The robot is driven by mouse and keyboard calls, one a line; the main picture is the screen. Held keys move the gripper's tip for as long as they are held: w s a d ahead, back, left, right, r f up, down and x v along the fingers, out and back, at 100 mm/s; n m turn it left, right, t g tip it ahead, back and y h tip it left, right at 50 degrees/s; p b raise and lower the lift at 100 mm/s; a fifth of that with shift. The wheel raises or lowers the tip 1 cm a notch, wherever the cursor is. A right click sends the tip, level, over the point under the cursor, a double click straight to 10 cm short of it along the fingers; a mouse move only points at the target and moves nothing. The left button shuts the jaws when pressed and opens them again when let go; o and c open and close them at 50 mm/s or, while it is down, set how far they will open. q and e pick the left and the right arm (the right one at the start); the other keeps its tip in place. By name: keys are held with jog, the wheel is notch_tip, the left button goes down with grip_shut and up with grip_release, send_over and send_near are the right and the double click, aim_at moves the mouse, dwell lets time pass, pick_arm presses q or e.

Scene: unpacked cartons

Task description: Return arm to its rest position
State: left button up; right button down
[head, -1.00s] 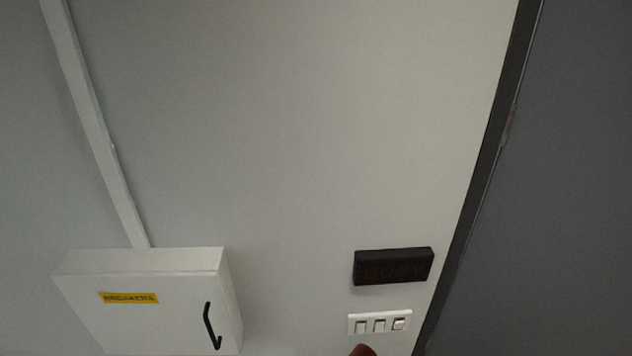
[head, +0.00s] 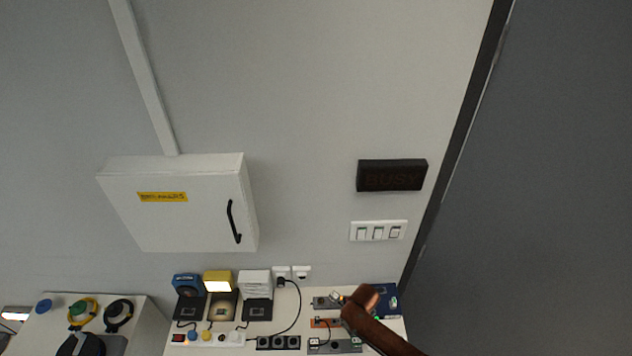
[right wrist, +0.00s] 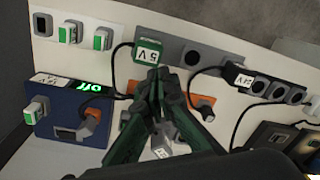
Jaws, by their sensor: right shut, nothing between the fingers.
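My right arm (head: 385,333) is brown and enters the head view at the bottom, reaching over the right part of the white bench. My right gripper (right wrist: 157,78) shows in the right wrist view with its dark green fingers shut together and nothing between them. Its fingertips appear just below a green adapter marked 5 V (right wrist: 149,50); whether they touch it I cannot tell. A grey plug (right wrist: 165,136) shows partly behind the fingers. My left gripper is in neither view now.
The bench (head: 228,342) holds lamps, cables and sockets. A blue box (right wrist: 66,135) with a lit green "off" display stands left of the fingers. A white cabinet (head: 185,215), a dark sign (head: 391,176) and switches (head: 378,231) are on the wall.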

jog(key=s+r+m+t+y, duration=0.1)
jog(key=s+r+y, duration=0.15)
jog(key=s, duration=0.45)
jog(key=s+d+r+m+t+h, duration=0.1)
jog(key=s+d+r+m+h, duration=0.15)
jog(key=s+d+r, duration=0.7)
jog(key=s+d+r+m+t+h, duration=0.3)
jog(key=s+d, duration=0.4)
jog(key=d, duration=0.6)
notch_tip(320, 180, down, 43)
jog(key=s+a+g+y+b, duration=0.2)
jog(key=g+b, duration=0.1)
jog(key=b, duration=1)
jog(key=s+f+b, duration=0.3)
jog(key=s+f, duration=0.3)
jog(key=f, duration=0.3)
jog(key=s+f+n+b, duration=0.1)
jog(key=s+f+b, duration=0.3)
jog(key=s+f, duration=0.3)
jog(key=s+f+g+b, duration=0.1)
jog(key=s+f+b, duration=0.3)
jog(key=f, duration=0.8)
jog(key=shift+s+f, duration=0.25)
jog(key=shift+s, duration=0.9)
jog(key=shift+n, duration=0.25)
